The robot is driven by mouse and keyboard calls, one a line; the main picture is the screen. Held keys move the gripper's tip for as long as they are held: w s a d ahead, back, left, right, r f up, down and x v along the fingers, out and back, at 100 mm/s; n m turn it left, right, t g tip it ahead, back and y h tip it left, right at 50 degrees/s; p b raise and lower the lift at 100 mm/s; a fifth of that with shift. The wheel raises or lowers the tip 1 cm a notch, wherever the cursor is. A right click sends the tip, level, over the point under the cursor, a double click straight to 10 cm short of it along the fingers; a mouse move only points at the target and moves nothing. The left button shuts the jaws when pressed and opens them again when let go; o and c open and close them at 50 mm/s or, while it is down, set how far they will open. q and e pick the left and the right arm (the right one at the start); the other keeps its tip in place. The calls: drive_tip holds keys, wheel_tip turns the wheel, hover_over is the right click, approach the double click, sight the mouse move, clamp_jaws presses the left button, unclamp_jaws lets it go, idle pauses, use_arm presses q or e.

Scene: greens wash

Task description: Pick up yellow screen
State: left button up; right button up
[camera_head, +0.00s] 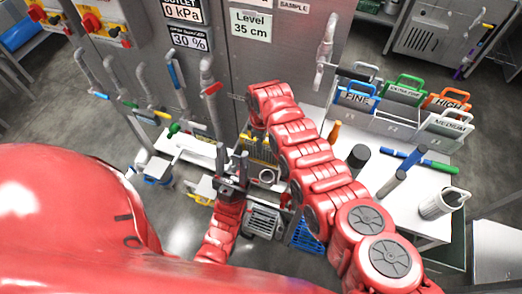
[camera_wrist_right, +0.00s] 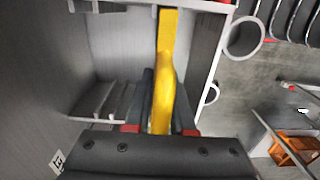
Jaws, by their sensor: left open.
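A yellow strip (camera_wrist_right: 165,75), probably the yellow screen's handle, runs between the fingers of my right gripper (camera_wrist_right: 162,112) in the right wrist view. The dark fingers lie close on both sides of it; whether they press on it cannot be told. In the head view a yellow part (camera_head: 262,148) shows beside my right arm, partly hidden; I cannot tell if it is the same thing. My right gripper is hidden there behind the arm. My left gripper (camera_head: 233,170) is open and empty, pointing up just left of that yellow part.
A rack (camera_head: 395,128) of screens with blue, green, orange and white handles stands on the white table (camera_head: 412,185) at right. Dark cylinders, a blue-green tool (camera_head: 420,160) and a white jug (camera_head: 443,203) are nearby. A steel panel with pipes and valves (camera_head: 205,90) stands behind.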

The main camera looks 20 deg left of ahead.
clamp_jaws()
idle(1.0)
